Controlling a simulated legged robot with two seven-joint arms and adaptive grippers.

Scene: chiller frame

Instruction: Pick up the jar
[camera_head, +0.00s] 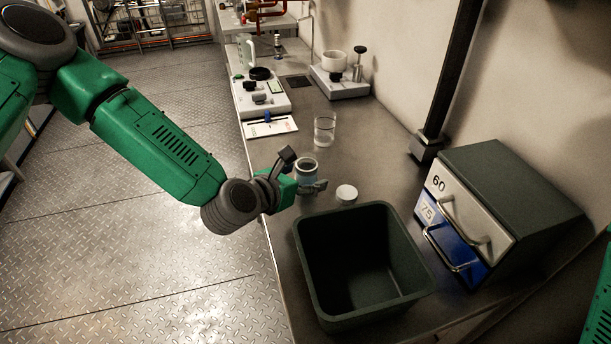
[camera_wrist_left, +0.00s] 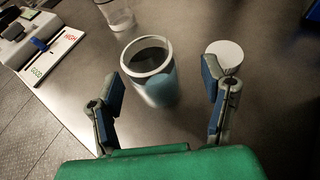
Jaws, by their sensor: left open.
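The jar (camera_head: 306,168) stands upright on the bench near its left edge. It looks pale blue with a white rim and a dark open top. In the left wrist view the jar (camera_wrist_left: 151,75) is between and slightly beyond the fingers. My left gripper (camera_head: 304,174) is open around the near side of the jar. It also shows in the left wrist view (camera_wrist_left: 165,92), with a gap on each side of the jar. A white round lid (camera_head: 346,193) lies on the bench to the right, close to the right finger in the wrist view (camera_wrist_left: 225,53). My right gripper is not in view.
A dark open bin (camera_head: 312,285) stands just in front of the jar. A clear glass (camera_head: 325,129) stands behind it. A drawer box (camera_head: 517,190) is at the right. Instruments (camera_head: 262,92) and a card (camera_head: 270,127) lie farther back. The bench right of the glass is clear.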

